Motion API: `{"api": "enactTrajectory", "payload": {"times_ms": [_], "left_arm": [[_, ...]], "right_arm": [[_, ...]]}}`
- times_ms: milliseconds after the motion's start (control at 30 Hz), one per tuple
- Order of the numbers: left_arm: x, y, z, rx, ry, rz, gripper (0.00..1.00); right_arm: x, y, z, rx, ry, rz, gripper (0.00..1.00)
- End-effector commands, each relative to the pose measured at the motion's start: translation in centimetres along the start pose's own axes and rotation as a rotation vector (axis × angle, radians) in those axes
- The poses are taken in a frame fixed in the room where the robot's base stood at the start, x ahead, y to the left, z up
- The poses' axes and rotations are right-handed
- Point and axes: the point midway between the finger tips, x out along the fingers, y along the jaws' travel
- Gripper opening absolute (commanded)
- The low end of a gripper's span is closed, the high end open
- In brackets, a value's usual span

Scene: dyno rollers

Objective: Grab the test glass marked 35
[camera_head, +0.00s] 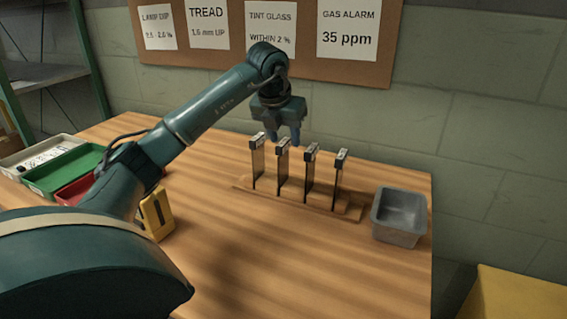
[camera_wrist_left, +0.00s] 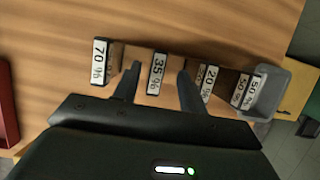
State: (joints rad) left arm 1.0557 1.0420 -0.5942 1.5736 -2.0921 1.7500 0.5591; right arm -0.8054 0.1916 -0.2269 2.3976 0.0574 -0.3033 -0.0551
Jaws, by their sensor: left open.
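The test glass marked 35 % (camera_wrist_left: 157,72) stands upright, second from the left in a row of glasses in the wrist view. In the head view, the second glass from the left (camera_head: 282,163) stands in the wooden rack (camera_head: 240,187), but its label is too small to read there. My left gripper (camera_head: 284,138) is open and empty just above that glass. In the wrist view its two fingers (camera_wrist_left: 157,90) lie on either side of the 35 % label. I cannot tell whether they touch the glass. My right gripper is not in view.
Neighbouring glasses marked 70 % (camera_wrist_left: 100,62) and 20 % (camera_wrist_left: 208,82) stand close on each side. A grey metal bin (camera_head: 398,238) sits right of the rack. Coloured trays (camera_head: 62,172) and a yellow object (camera_head: 156,214) are at left. The front of the table is clear.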

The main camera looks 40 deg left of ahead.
Motion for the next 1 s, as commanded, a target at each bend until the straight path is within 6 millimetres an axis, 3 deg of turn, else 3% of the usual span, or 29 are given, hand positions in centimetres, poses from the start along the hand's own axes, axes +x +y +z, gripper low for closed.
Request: {"api": "enactTrajectory", "payload": {"times_ms": [300,567,1000], "left_arm": [[4.4,0.4,-0.7,-0.001,0.004,-0.001,0.42],[4.9,0.4,-0.6,0.001,0.000,-0.001,0.42],[4.8,0.4,-0.6,0.001,0.000,-0.001,0.07]], "right_arm": [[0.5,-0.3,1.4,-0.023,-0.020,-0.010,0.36],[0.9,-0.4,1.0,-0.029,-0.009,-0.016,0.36],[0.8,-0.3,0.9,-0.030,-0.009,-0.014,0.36]]}}
